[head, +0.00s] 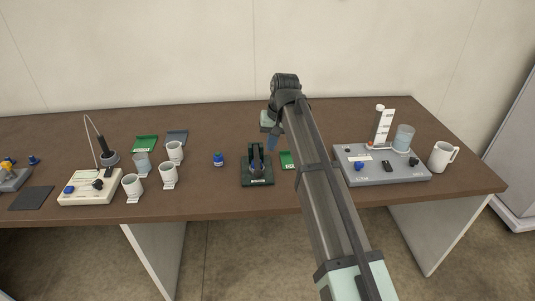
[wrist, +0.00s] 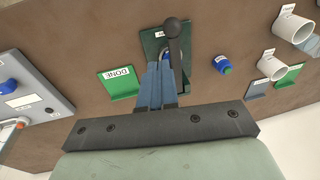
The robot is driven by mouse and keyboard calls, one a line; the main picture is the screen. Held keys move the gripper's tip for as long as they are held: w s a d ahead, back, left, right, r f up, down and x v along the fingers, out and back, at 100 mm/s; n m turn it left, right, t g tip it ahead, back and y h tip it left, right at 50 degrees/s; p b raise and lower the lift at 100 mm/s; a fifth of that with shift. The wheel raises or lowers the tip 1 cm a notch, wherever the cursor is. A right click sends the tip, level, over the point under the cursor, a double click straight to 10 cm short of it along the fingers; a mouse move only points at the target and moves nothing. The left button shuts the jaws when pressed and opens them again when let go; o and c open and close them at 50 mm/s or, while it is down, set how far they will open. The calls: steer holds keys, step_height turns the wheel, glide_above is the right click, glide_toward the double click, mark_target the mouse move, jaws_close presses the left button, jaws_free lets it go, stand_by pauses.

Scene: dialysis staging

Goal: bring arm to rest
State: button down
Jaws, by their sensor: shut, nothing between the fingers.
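My gripper (head: 272,143) hangs over the brown table, just to the right of and behind a dark green stand with a black lever (head: 257,172) in the head view. In the wrist view its blue fingers (wrist: 159,68) are together with nothing between them. There the stand (wrist: 151,44) shows just beyond the fingertips, partly hidden by them. Whether the fingers touch it I cannot tell. My arm reaches over the table from the front right and hides part of the tabletop.
A green DONE holder (wrist: 120,84) is beside the fingers. A blue-capped vial (head: 218,159) stands left of the stand. Several white cups (head: 168,175) and a cream box (head: 90,193) are further left. A grey station (head: 380,172) and a white mug (head: 442,157) are at right.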

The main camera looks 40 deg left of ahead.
steer(key=shift+s+d+r, duration=0.1)
steer(key=shift+d+r, duration=0.1)
steer(key=shift+r, duration=0.6)
steer(key=shift+w+d+r, duration=0.1)
steer(key=shift+d+r, duration=0.15)
steer(key=shift+r, duration=0.6)
steer(key=shift+s+d+r, duration=0.1)
steer(key=shift+d+r, duration=0.1)
steer(key=shift+r, duration=0.6)
